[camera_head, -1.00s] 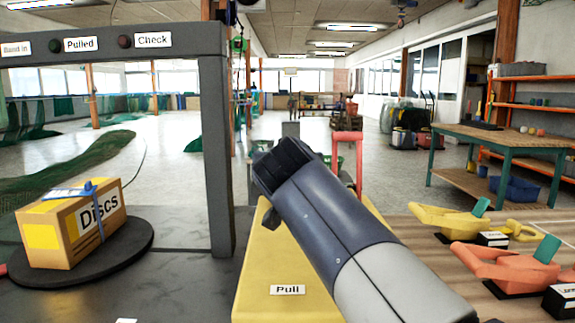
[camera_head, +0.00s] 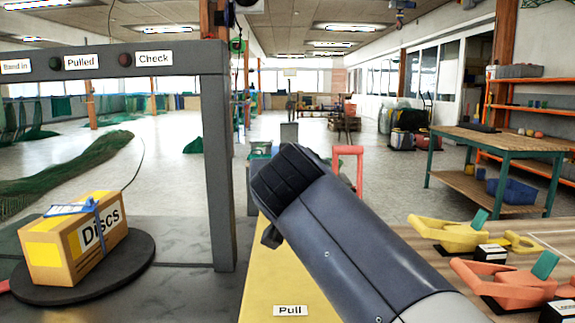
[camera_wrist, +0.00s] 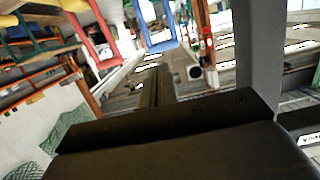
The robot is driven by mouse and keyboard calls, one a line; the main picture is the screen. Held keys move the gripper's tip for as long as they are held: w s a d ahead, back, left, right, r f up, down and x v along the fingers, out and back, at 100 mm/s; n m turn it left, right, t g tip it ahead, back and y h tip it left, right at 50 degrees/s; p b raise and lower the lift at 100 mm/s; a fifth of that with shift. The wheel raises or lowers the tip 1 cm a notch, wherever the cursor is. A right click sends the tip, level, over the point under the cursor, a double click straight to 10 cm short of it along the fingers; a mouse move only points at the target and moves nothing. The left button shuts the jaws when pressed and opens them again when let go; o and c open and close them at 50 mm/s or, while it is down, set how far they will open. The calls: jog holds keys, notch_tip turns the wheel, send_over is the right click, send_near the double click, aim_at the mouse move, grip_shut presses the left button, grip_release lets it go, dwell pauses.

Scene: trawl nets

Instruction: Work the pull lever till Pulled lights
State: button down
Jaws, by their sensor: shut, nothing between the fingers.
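The yellow housing (camera_head: 275,275) carries a "Pull" label (camera_head: 290,310). My arm crosses above it and hides part of it. A red U-shaped handle (camera_head: 347,150) shows behind my arm; I cannot tell whether it is the pull lever. My gripper (camera_head: 271,237) is mostly hidden behind my wrist, with a dark tip showing above the housing. In the wrist view, my dark fingers (camera_wrist: 165,88) are together and empty. The "Pulled" lamp (camera_head: 55,63) on the beam is dark green and looks unlit.
A grey post (camera_head: 217,170) stands left of my gripper. A "Discs" carton (camera_head: 75,240) sits on a round dark plate (camera_head: 135,265) at left. Yellow (camera_head: 450,228) and red (camera_head: 505,285) clamp-like devices lie on the wooden top at right. The "Check" lamp (camera_head: 124,58) looks dark.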

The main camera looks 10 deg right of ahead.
jog(key=v, duration=0.3)
jog(key=shift+s+f, duration=0.25)
jog(key=shift+s, duration=0.1)
dwell(1.4)
